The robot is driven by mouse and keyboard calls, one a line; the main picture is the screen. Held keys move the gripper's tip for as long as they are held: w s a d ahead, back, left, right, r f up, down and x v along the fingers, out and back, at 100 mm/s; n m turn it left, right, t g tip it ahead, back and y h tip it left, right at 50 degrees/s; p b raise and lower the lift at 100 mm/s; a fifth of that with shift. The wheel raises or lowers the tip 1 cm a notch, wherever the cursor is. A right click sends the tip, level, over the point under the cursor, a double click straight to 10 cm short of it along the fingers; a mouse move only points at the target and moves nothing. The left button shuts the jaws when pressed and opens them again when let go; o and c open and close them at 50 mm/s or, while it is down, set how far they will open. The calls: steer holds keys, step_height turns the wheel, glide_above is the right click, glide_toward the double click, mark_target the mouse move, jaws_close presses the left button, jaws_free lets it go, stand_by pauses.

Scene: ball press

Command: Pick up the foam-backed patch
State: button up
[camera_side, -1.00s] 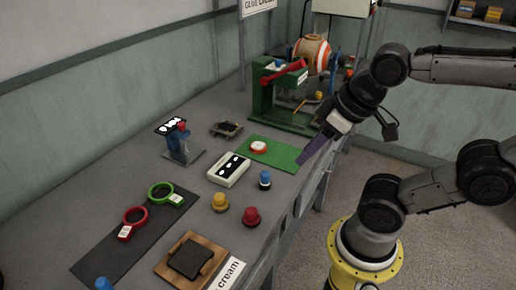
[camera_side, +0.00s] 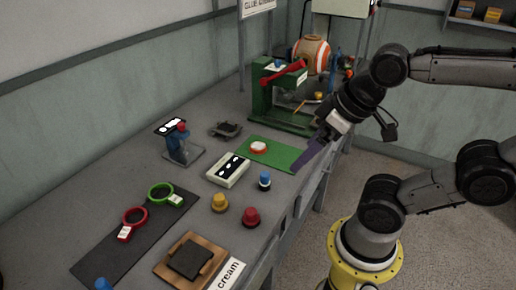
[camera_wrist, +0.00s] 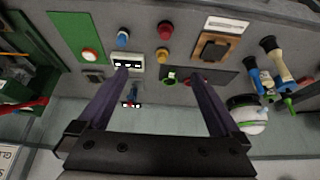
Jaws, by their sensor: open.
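No label marks the foam-backed patch, and I cannot tell for certain which piece it is. A small round white piece with a red rim (camera_side: 258,147) lies on the green mat (camera_side: 285,155); it also shows in the wrist view (camera_wrist: 89,54). A dark square pad (camera_side: 188,260) lies on a wooden board (camera_side: 213,254) near the front. My gripper (camera_side: 298,169) is over the bench's right edge, by the mat's right corner, in the side view. In the wrist view its two purple fingers (camera_wrist: 158,78) are wide apart with nothing between them.
A white box with black ovals (camera_side: 228,170), a blue knob (camera_side: 264,180), yellow button (camera_side: 220,202) and red button (camera_side: 251,216) stand near the mat. A green press with a red lever (camera_side: 285,75) stands behind. Red and green rings lie on a dark mat (camera_side: 105,253).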

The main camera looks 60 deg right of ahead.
steer(key=w+d+r+t, duration=0.2)
steer(key=w+r+t, duration=0.4)
steer(key=w, duration=0.5)
steer(key=w+d+f+t+h, duration=0.25)
steer(key=w+d, duration=0.25)
steer(key=w, duration=0.5)
steer(key=m+g+h, duration=0.2)
steer(key=m+g, duration=0.1)
steer(key=m, duration=0.1)
glide_toward(257, 145)
steer(key=v, duration=0.3)
steer(key=a+v, duration=0.1)
steer(key=v, duration=0.2)
steer(key=shift+f, duration=0.15)
steer(key=shift+w+d+f+m, duration=0.1)
steer(key=shift+d+f+m, duration=0.05)
steer(key=shift+d+m, duration=0.15)
steer(key=x, duration=1.3)
steer(key=shift+d, duration=0.2)
steer(key=c, duration=1.3)
